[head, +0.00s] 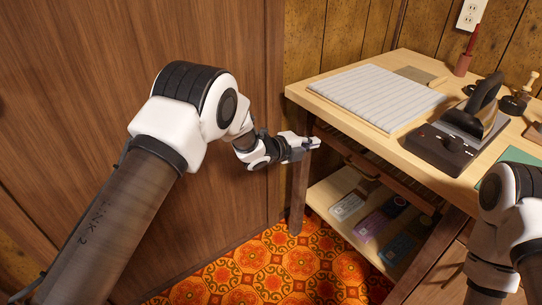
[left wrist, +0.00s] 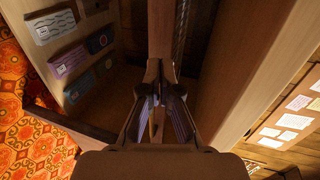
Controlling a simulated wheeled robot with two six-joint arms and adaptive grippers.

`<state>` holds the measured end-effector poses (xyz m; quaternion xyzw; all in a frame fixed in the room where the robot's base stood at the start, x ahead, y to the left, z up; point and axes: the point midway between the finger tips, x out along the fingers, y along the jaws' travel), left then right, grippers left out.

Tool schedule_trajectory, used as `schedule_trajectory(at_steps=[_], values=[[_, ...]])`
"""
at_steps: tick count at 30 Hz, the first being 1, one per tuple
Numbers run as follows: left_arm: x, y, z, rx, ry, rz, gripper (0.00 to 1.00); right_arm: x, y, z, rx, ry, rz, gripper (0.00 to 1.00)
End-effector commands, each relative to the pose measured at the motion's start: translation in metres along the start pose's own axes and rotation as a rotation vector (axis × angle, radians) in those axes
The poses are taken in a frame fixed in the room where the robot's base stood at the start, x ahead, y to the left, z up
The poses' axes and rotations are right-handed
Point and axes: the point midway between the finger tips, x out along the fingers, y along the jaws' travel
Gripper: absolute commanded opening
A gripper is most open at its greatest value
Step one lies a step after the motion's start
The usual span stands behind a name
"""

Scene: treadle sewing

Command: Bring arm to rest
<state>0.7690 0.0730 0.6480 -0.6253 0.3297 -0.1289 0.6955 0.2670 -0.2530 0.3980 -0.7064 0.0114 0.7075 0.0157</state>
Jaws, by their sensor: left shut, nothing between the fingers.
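My left gripper (head: 312,143) is beside the front left corner of the wooden table (head: 309,93), just below the tabletop's edge. It is shut and empty. It also shows in the left wrist view (left wrist: 162,92), with its fingers dark and in shadow in front of the table's underside; I cannot tell if it touches the table. My right arm (head: 510,225) comes in at the right edge of the head view; its gripper is out of view.
A white quilted pad (head: 375,97), a dark iron on its base (head: 450,145) and a red spindle-like item (head: 467,52) stand on the table. The lower shelf (head: 325,205) holds several packets. A brown wooden panel (head: 90,75) is close on the left. Patterned floor (head: 270,265) lies open below.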

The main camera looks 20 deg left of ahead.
Motion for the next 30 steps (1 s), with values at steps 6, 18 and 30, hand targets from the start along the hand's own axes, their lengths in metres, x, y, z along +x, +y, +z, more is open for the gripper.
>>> schedule_trajectory(at_steps=[6, 18, 30], values=[[-0.056, -0.004, 0.002, -0.006, -0.004, 0.001, 0.00, -0.014, 0.000, -0.001, 0.002, 0.003, 0.000, 0.44], [-0.096, 0.001, 0.000, -0.004, -0.001, 0.003, 0.00, -0.019, 0.000, -0.001, 0.001, 0.002, 0.000, 0.44], [-0.178, 0.242, -0.069, -0.561, -0.162, 0.443, 0.00, -0.019, 0.000, -0.001, 0.001, 0.002, 0.000, 0.44]])
